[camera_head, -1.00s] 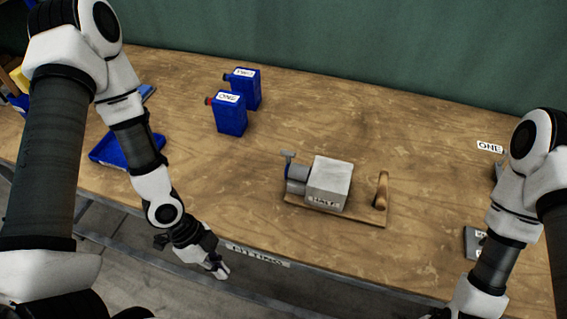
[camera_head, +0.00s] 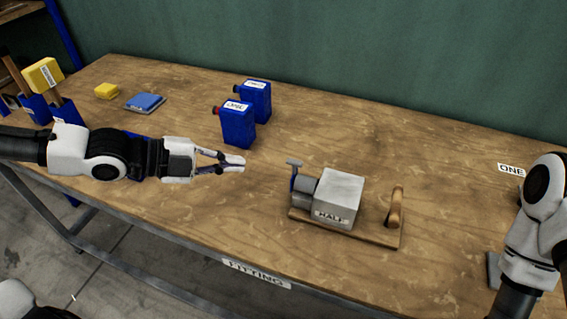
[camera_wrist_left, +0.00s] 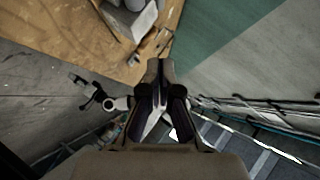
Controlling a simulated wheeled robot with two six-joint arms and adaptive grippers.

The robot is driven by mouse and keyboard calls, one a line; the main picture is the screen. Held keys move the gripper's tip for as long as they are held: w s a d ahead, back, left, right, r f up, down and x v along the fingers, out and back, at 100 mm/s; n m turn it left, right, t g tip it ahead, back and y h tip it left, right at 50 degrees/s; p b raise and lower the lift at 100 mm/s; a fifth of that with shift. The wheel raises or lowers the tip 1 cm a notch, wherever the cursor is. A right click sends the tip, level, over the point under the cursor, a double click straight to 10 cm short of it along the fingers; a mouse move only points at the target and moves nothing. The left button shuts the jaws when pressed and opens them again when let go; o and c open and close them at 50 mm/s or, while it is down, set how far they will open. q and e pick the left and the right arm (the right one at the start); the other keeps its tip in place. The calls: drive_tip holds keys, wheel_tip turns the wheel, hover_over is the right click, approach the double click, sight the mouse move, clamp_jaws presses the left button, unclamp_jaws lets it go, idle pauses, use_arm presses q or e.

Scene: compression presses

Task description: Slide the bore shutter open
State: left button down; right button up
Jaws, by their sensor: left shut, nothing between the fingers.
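The press marked HALF (camera_head: 340,198) is a grey block with a round grey barrel (camera_head: 305,190) on its left, on a wooden base (camera_head: 375,235). At the barrel's left end stands a thin blue-edged plate with a grey tab (camera_head: 294,163) on top, apparently the bore shutter; whether the bore is covered cannot be seen. My left gripper (camera_head: 241,162) is shut and empty, left of the tab and apart from it. In the left wrist view its fingers (camera_wrist_left: 158,66) point toward the press (camera_wrist_left: 134,18), partly cut off at the top.
Two blue canisters (camera_head: 238,124) (camera_head: 256,98) stand behind my left gripper. A wooden handle (camera_head: 396,208) rises at the base's right end. A blue pad (camera_head: 146,103) and yellow block (camera_head: 107,91) lie at back left. The table front is clear near the FITTING label (camera_head: 257,274).

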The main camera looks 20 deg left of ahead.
use_arm(q)
drive_tip(key=b, duration=0.3)
approach(298, 164)
drive_tip(key=x, duration=0.6)
drive_tip(key=shift+s+d+r, duration=0.1)
drive_tip(key=shift+d, duration=0.1)
drive_tip(key=shift+a, duration=0.15)
drive_tip(key=shift+w, duration=0.25)
